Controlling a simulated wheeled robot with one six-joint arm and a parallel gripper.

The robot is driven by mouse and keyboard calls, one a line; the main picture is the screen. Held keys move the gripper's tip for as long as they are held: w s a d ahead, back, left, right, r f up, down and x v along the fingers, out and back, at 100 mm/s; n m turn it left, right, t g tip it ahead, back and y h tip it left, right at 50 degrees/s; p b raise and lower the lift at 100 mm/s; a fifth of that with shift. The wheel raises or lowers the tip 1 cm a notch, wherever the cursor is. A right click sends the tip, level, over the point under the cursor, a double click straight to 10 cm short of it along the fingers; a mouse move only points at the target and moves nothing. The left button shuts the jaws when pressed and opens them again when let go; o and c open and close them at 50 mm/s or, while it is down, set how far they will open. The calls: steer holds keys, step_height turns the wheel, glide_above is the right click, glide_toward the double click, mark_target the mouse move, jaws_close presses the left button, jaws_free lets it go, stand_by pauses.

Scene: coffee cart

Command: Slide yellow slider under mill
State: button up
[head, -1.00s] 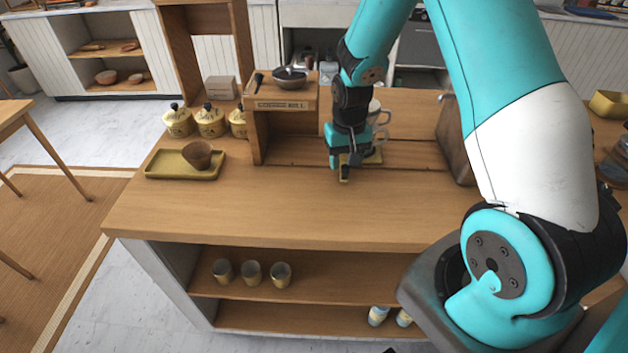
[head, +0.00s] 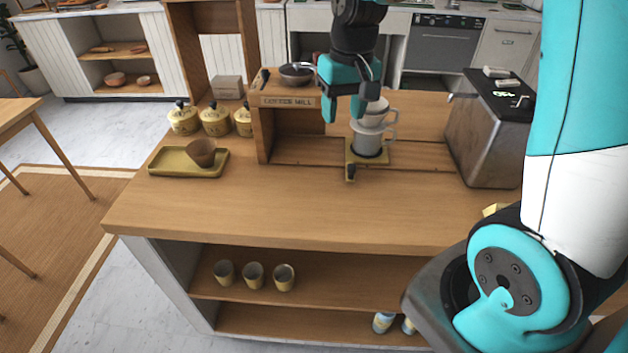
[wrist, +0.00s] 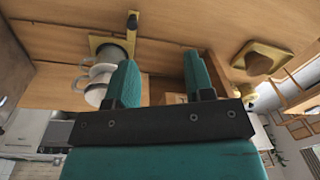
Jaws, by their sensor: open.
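The yellow slider (head: 352,160) sits on the wooden track to the right of the mill, its dark-tipped handle (head: 350,173) pointing to the front. A grey mug (head: 367,140) stands on it with a white cup-like piece (head: 375,112) on top. The mill (head: 287,102) is a wooden housing with a lettered front and an open bay beneath. My gripper (head: 345,113) is open and empty, raised above the slider and partly in front of the mill's right side. In the wrist view the slider (wrist: 108,47) lies beyond the left finger.
A grey metal machine (head: 485,135) stands at right. The front counter (head: 290,210) is clear.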

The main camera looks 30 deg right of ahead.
steer(key=s+a+r+n+y+b, duration=0.1)
steer(key=s+a+n, duration=0.6)
steer(key=s+a, duration=0.7)
steer(key=shift+s+a+y+b, duration=0.15)
steer(key=shift+a+y+b, duration=0.1)
steer(key=shift+y+b, duration=0.8)
